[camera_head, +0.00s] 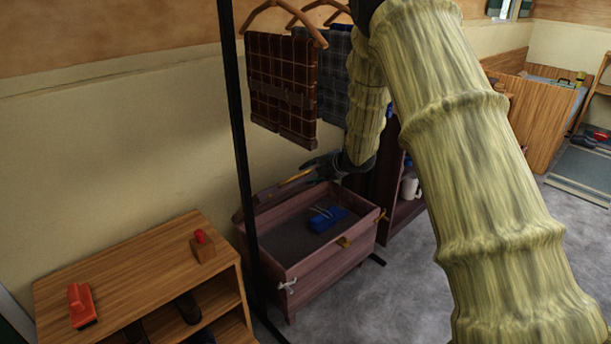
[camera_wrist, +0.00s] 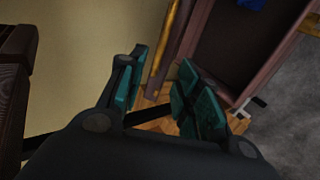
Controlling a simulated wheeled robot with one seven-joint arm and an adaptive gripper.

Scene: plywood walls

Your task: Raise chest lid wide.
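The chest (camera_head: 318,262) is a reddish-brown wooden box with its top open, below the hanging clothes. Its lid (camera_head: 272,190) stands raised along the back side near the wall, seen nearly edge-on, with a gold-coloured strip. My gripper (camera_head: 312,170) is at the lid's upper right end, partly hidden by my arm. In the wrist view my gripper (camera_wrist: 160,92) has its teal-padded fingers apart. The lid's edge (camera_wrist: 166,50) shows in the gap beyond them; I cannot tell whether they touch it. The chest's open inside (camera_wrist: 235,45) lies to the right.
A blue item (camera_head: 327,218) lies inside the chest. A black rack post (camera_head: 238,130) stands just in front of it, with clothes (camera_head: 282,88) hanging above. A wooden shelf unit (camera_head: 130,265) stands at the left front. Grey floor (camera_head: 400,290) is clear to the chest's right.

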